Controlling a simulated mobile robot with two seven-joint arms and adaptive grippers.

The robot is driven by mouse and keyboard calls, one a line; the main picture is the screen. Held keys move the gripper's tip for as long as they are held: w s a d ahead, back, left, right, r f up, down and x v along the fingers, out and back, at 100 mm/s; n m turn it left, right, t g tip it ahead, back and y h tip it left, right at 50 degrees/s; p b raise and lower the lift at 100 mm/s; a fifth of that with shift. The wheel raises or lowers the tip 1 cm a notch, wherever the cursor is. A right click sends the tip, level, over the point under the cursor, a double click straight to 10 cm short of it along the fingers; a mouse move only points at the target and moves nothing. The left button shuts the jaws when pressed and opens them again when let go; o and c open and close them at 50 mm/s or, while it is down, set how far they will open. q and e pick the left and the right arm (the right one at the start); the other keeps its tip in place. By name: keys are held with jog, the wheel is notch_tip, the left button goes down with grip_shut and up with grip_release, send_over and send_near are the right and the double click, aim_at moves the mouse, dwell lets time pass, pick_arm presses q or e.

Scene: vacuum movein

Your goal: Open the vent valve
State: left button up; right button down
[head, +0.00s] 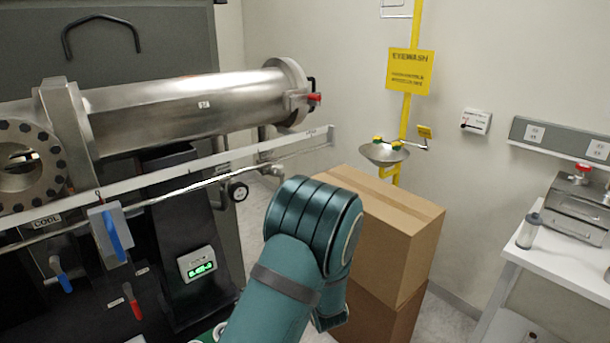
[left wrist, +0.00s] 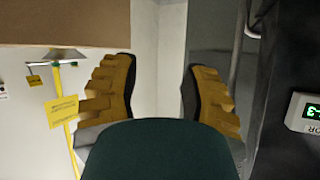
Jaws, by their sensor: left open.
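No valve has a readable "vent" label, so I cannot tell which one is the vent valve. Candidates in the head view are a red-handled lever (head: 132,300) at the lower left, blue-handled levers (head: 110,235) on the pipework, and a red-tipped fitting (head: 314,98) at the end of the steel tube (head: 190,105). My left gripper (left wrist: 160,68) shows in the left wrist view with its fingers wide apart and nothing between them. A teal arm of mine fills the lower middle of the head view; its gripper is hidden there. My right gripper is not in view.
Stacked cardboard boxes (head: 385,225) stand right of the arm. A green digital display (head: 197,263) is on the dark cabinet and shows in the left wrist view (left wrist: 308,113). An eyewash basin (head: 384,153) and white bench (head: 550,240) are farther right.

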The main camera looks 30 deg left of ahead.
pick_arm(q)
jog(key=w+a+r+n+y+p, duration=0.15)
jog(key=r+y, duration=0.25)
jog(key=r, duration=0.6)
jog(key=w+a+r+n+y, duration=0.1)
jog(key=w+r+n+y, duration=0.2)
jog(key=r, duration=0.7)
jog(key=shift+p+x, duration=0.6)
jog(key=shift+x, duration=6.15)
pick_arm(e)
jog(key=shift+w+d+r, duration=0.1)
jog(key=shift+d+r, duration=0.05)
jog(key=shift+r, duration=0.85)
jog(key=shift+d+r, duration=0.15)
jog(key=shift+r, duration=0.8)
pick_arm(q)
jog(key=shift+r, duration=0.15)
jog(key=shift+s, duration=0.1)
grip_shut()
